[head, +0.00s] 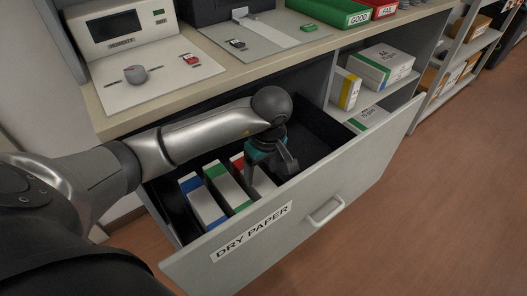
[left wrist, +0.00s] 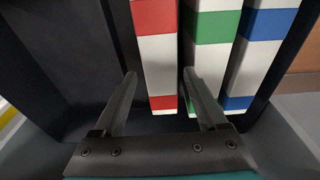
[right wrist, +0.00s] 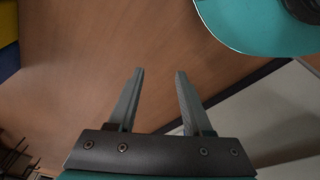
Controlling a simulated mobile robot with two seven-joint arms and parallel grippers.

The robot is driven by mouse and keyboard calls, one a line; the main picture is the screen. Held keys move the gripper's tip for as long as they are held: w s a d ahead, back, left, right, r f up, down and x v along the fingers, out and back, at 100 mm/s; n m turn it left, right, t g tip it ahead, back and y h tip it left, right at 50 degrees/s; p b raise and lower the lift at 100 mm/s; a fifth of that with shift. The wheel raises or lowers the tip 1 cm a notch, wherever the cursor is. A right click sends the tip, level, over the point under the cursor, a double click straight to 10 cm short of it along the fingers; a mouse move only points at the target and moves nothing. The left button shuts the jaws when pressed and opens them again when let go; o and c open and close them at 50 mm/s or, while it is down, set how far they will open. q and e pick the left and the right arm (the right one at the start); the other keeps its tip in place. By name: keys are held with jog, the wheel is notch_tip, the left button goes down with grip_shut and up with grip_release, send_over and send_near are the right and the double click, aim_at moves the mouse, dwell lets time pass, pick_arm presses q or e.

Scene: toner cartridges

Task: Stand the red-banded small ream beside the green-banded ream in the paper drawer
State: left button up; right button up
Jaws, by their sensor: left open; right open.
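The red-banded ream (head: 263,184) stands in the open paper drawer (head: 345,175), next to the green-banded ream (head: 230,190), with a narrow dark gap between them. Both also show in the left wrist view, the red-banded one (left wrist: 158,60) left of the green-banded one (left wrist: 212,55). My left gripper (head: 279,168) is over the red-banded ream; in the left wrist view its open fingers (left wrist: 159,74) lie on either side of that ream, apart from its left face. Contact on the right cannot be told. My right gripper (right wrist: 160,72) is open and empty above the floor, outside the head view.
A blue-banded ream (head: 203,205) stands left of the green one. The drawer front (head: 300,225) says DRY PAPER. The drawer floor right of the red ream is free. The counter (head: 215,75) overhangs the drawer's back. More reams (head: 380,66) sit on a shelf at right.

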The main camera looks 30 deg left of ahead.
pick_arm(q)
jog(key=shift+s+d+r+p, duration=0.15)
jog(key=shift+r+p, duration=0.15)
jog(key=shift+r, duration=0.65)
jog(key=shift+w+d+r+p, duration=0.1)
jog(key=shift+r+p, duration=0.2)
jog(key=shift+r, duration=0.65)
jog(key=shift+s+d+r+p, duration=0.15)
jog(key=shift+r+p, duration=0.15)
jog(key=shift+r, duration=0.65)
pick_arm(e)
jog(key=shift+s+d+f, duration=0.3)
jog(key=shift+s+f, duration=0.05)
jog(key=shift+f, duration=0.3)
jog(key=shift+s+d+f, duration=0.25)
jog(key=shift+s+f, duration=0.1)
jog(key=shift+f, duration=0.3)
jog(key=shift+s+d+f, duration=0.3)
jog(key=shift+s+f, duration=0.05)
jog(key=shift+f, duration=0.3)
pick_arm(q)
jog(key=shift+c, duration=0.4)
